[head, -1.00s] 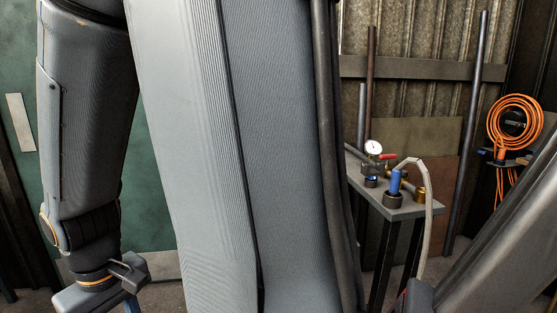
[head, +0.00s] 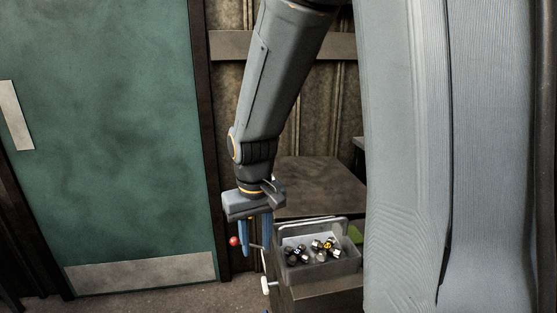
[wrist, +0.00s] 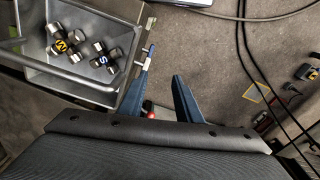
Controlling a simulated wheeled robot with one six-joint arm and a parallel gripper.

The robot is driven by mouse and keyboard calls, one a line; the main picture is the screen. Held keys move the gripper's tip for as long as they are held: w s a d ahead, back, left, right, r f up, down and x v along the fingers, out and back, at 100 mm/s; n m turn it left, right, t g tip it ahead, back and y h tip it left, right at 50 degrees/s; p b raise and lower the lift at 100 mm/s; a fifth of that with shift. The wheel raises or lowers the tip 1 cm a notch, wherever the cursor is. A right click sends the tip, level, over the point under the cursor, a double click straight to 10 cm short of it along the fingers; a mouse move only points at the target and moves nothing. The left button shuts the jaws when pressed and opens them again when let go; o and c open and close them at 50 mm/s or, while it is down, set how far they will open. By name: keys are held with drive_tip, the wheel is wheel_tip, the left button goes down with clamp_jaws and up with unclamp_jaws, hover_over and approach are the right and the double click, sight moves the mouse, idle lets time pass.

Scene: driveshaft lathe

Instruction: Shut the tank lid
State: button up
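The tank (head: 345,272) is a grey open-topped metal box at lower centre in the head view, with several dark and silver fittings (head: 297,252) inside. It also shows at upper left in the wrist view (wrist: 115,88), its inside uncovered. A raised grey frame at its back edge (head: 312,226) looks like the open lid, but I cannot be sure. My gripper (head: 255,240) points down just left of the tank, with two blue fingers apart.
A red ball-ended lever (head: 234,240) and a white handle (head: 267,286) are near my fingers. A dark bench top (head: 320,187) lies behind the tank. A green door (head: 100,130) is at left. Cables (wrist: 255,70) cross the floor at right in the wrist view.

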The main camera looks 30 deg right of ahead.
drive_tip(key=w+d+r+t+p, duration=0.1)
drive_tip(key=w+d+r+p, duration=0.1)
drive_tip(key=w+d, duration=0.4)
drive_tip(key=w+d+r+m+t+h+p, duration=0.1)
drive_tip(key=w+d+r+p, duration=0.2)
drive_tip(key=w+d, duration=0.4)
drive_tip(key=w+d+r+m+t+h+p, duration=0.1)
drive_tip(key=w+d, duration=0.6)
drive_tip(key=w, duration=1.2)
drive_tip(key=shift+w+r+p, duration=0.35)
drive_tip(key=shift+r+p, duration=0.35)
drive_tip(key=shift+p, duration=0.25)
drive_tip(key=shift+p+x, duration=0.95)
drive_tip(key=shift+x, duration=2.55)
clamp_jaws()
